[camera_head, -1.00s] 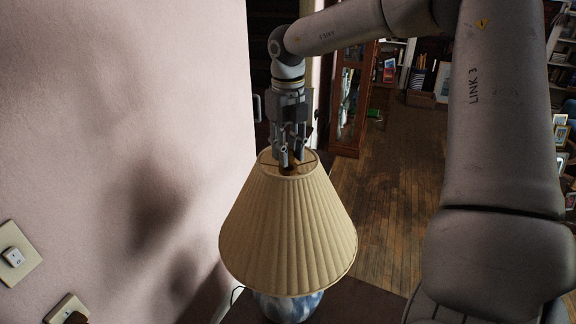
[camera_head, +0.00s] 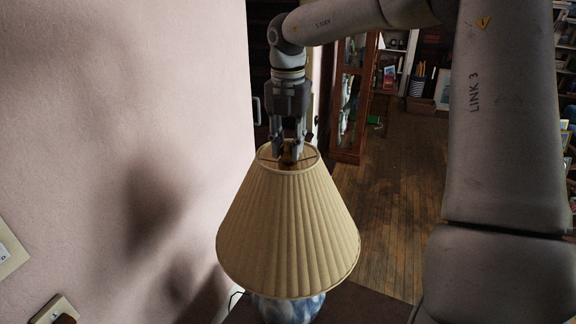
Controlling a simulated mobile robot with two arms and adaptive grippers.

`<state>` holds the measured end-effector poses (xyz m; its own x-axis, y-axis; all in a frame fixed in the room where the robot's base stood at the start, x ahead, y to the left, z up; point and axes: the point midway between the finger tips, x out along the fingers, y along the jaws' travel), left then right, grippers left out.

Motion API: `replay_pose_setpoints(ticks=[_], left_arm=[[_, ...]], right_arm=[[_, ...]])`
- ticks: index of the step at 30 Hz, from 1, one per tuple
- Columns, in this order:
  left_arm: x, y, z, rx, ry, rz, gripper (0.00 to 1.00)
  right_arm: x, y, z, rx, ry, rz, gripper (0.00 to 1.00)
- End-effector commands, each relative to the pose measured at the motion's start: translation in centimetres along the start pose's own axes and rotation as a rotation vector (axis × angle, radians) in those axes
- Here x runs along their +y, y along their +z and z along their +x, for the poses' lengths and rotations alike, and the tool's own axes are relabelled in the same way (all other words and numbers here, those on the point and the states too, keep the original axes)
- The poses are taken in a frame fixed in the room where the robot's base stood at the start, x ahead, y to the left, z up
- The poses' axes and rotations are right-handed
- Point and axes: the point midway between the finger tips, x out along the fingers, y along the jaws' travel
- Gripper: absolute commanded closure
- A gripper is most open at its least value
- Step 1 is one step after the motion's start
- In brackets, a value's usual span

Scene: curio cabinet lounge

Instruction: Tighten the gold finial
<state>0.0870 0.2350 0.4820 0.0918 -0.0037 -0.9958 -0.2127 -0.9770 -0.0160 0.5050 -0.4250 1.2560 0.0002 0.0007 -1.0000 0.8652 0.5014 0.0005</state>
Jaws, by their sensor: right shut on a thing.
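A table lamp with a pleated cream shade (camera_head: 288,235) and a blue-and-white base (camera_head: 288,308) stands upright in the middle of the head view. My right gripper (camera_head: 288,156) reaches down from above at the open top of the shade. It is shut on the gold finial (camera_head: 288,158), of which only a small brownish-gold part shows between the fingers. Thin dark spokes of the shade's top ring show beside the fingertips. The bulb and the inside of the lamp are hidden by the shade. My left gripper is not in view.
A pink wall (camera_head: 110,120) stands close on the left, with a switch plate (camera_head: 10,250) and an outlet (camera_head: 55,312) low on it. The lamp stands on a dark brown surface (camera_head: 365,305). A glass-fronted wooden cabinet (camera_head: 350,100) and open wooden floor (camera_head: 395,190) lie behind.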

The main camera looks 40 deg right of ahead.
Motion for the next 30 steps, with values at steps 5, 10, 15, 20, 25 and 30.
replay_pose_setpoints(ticks=[5, 10, 15, 20, 25, 30], left_arm=[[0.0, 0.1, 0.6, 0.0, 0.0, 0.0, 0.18], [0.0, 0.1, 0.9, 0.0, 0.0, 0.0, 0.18], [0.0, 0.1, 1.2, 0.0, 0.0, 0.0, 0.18], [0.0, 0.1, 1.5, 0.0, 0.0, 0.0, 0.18], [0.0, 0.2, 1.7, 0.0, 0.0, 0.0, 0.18], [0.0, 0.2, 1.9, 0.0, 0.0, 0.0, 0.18]], right_arm=[[0.0, 0.0, 0.1, -0.001, 0.0, 0.222, 1.0], [0.0, 0.1, 0.1, -0.001, 0.002, 0.438, 1.0], [0.0, 0.1, 0.1, -0.001, 0.001, 0.654, 1.0], [0.0, 0.0, 0.1, -0.001, 0.001, 0.856, 1.0], [0.0, 0.0, 0.1, 0.0, 0.001, 1.072, 1.0], [0.0, 0.0, 0.2, 0.0, 0.002, 1.287, 1.0]])
